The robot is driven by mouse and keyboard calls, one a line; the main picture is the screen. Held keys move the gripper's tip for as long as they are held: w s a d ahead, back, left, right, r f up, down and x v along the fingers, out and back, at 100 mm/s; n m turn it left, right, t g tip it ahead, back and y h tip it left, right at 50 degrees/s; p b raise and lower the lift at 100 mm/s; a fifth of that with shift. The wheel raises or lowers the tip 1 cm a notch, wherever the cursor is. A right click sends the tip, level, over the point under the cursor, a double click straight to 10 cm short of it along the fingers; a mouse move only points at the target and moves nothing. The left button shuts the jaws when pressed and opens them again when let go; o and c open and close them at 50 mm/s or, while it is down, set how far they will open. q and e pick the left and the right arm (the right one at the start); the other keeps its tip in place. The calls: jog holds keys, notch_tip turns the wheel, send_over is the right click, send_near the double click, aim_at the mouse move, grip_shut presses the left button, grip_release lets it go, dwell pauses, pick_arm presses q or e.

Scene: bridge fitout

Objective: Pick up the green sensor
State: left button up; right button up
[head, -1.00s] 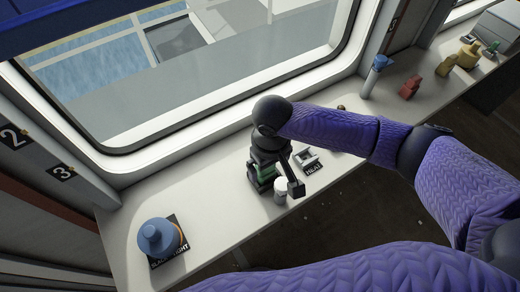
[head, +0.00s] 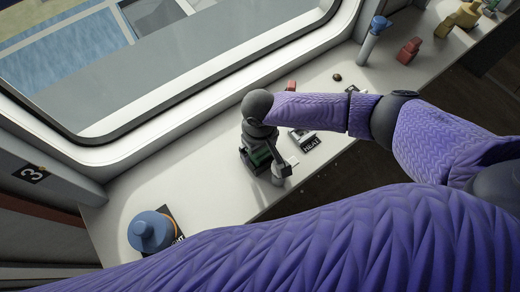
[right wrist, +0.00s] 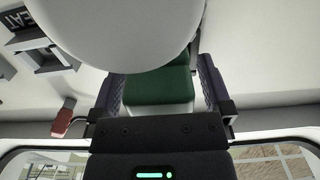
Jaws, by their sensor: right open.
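The green sensor (head: 263,157) stands on the white bench, mostly hidden under my right gripper in the head view. In the right wrist view the green sensor (right wrist: 158,88) is a green block with a pale lower part, seen between the two fingers. My right gripper (right wrist: 160,96) is open, with one finger on either side of the sensor. I cannot tell whether the fingers touch it. In the head view the right gripper (head: 263,163) points down at the bench. My left gripper is not in view.
A white-topped cylinder (head: 278,173) stands close beside the right gripper; its round top (right wrist: 115,25) fills much of the wrist view. A HEAT label and grey bracket (head: 303,137) lie to the right. A blue knob (head: 150,232) is at left, a blue-topped post (head: 372,40) at far right.

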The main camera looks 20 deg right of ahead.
jog(key=c, duration=1.2)
